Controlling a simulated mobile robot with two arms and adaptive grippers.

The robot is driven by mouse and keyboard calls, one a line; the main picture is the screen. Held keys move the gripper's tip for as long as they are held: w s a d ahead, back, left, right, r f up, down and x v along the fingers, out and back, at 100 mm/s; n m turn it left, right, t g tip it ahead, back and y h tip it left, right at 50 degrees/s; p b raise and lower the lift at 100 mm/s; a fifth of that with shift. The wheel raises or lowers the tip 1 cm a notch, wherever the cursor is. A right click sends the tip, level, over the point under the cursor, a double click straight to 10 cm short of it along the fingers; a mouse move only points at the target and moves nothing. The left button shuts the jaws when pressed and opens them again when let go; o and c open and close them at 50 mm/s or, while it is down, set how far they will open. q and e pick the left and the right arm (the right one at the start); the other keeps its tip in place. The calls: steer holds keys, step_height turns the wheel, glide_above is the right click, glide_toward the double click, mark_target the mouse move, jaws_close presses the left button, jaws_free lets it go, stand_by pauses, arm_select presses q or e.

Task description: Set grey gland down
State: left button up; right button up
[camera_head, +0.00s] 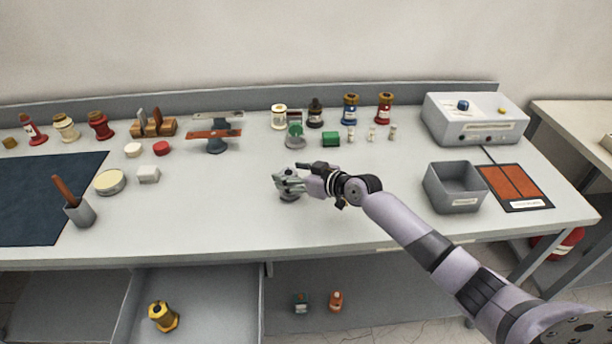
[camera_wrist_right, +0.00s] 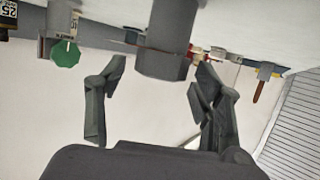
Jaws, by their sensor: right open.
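The grey gland (camera_head: 289,196) stands on the bench top, left of the grey bin and partly covered by my right gripper. In the right wrist view the gland (camera_wrist_right: 165,55) is a plain grey cylinder between and just beyond the fingertips. My right gripper (camera_head: 284,184) is open, its fingers spread to either side of the gland with visible gaps. The picture from the wrist is upside down, with the bench at the top. My left gripper is not in view.
A grey bin (camera_head: 455,188) and a red panel (camera_head: 515,186) lie to the right. Behind the gripper are a green-knobbed part (camera_head: 294,136), a green block (camera_head: 331,139) and several bushings. The bench left and front of the gland is clear. A drawer (camera_head: 205,300) stands open below.

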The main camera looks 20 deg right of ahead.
steer(key=b+v, duration=0.1)
steer(key=v, duration=1.1)
steer(key=shift+b, duration=0.4)
